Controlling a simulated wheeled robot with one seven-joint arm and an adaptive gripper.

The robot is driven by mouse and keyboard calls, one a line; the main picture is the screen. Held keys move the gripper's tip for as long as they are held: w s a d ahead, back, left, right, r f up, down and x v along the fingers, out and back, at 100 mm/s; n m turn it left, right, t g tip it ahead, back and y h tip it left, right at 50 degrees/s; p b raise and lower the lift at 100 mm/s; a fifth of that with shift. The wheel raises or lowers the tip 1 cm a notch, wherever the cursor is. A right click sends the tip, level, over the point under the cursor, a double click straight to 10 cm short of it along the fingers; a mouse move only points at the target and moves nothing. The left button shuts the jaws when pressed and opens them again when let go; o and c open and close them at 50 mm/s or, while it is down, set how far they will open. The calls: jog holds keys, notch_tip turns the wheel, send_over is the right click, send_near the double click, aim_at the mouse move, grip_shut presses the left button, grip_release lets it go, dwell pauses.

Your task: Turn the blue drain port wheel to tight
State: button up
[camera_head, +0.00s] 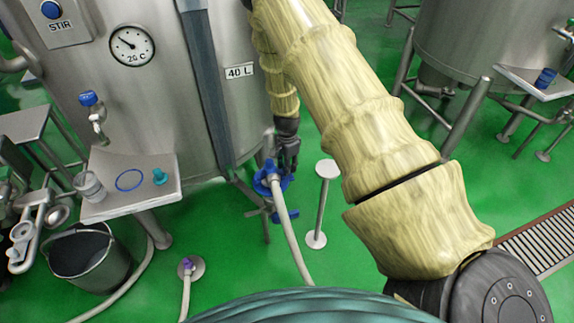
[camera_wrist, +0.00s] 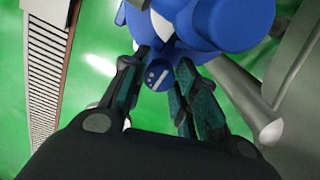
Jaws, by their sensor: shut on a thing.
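The blue drain port wheel (camera_head: 262,185) is low on the front of the large steel tank, where a pale hose meets it. My gripper (camera_head: 287,166) reaches down to the wheel's right side. In the wrist view, blue lobed parts of the wheel (camera_wrist: 216,18) fill the top. My gripper's dark fingers (camera_wrist: 163,68) close around a small blue part with white marks (camera_wrist: 157,78). The rest of the wheel is partly hidden behind the fingers, and its turned position cannot be read.
A small round post (camera_head: 327,169) stands to the right. A steel shelf (camera_head: 110,206) with a cup, blue ring and teal piece is at left, above a dark bucket (camera_head: 88,258). A floor grate (camera_head: 545,240) lies at right.

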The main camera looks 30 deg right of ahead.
jog(key=o, duration=1)
notch_tip(320, 180, up, 12)
jog(key=shift+f, duration=0.1)
dwell(0.5)
